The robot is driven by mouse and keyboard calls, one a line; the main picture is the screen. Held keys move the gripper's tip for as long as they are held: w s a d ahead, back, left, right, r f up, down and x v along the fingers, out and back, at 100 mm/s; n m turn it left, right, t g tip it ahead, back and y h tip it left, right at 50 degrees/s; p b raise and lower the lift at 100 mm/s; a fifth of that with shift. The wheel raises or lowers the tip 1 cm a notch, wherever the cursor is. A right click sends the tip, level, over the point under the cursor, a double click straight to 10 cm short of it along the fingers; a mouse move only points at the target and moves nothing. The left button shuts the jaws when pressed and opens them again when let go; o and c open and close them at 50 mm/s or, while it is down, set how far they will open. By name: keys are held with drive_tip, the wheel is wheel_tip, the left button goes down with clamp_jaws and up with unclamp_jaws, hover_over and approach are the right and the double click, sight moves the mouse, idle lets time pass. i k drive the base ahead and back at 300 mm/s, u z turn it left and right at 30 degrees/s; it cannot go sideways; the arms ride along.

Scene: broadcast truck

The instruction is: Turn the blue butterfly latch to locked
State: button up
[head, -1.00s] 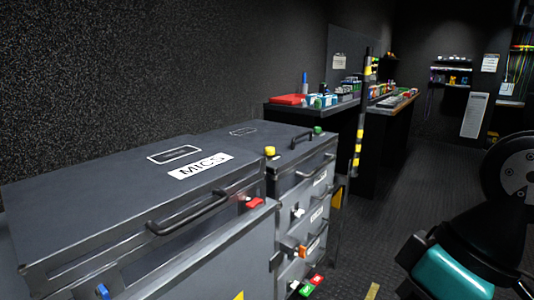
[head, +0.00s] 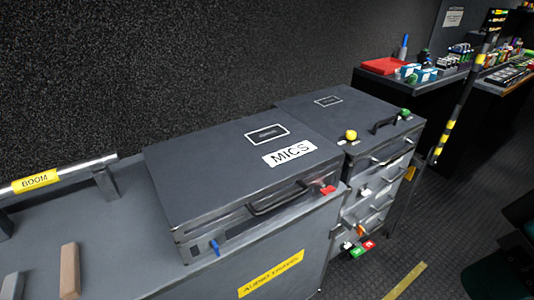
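The blue butterfly latch (head: 215,247) is small and sits low on the front face of the grey case labelled MICS (head: 240,185), near its left corner. Its handle looks roughly upright. A red latch (head: 327,190) sits on the same front face near the right corner, beyond the black carry handle (head: 278,200). The case lid looks closed. My gripper is not in view; only a dark part of my arm shows at the right edge, well apart from the case.
The case stands on a grey cabinet marked with a yellow label (head: 271,274). A BOOM-labelled bar (head: 50,178) and a brown block (head: 70,270) are at left. A second case (head: 350,105) stands behind right. Dark floor (head: 450,215) is open at right.

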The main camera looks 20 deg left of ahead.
sight(212, 245)
drive_tip(key=u, duration=0.5)
drive_tip(key=k, duration=1.15)
drive_tip(key=u, duration=1.05)
drive_tip(key=i, duration=0.9)
drive_tip(key=z, duration=0.8)
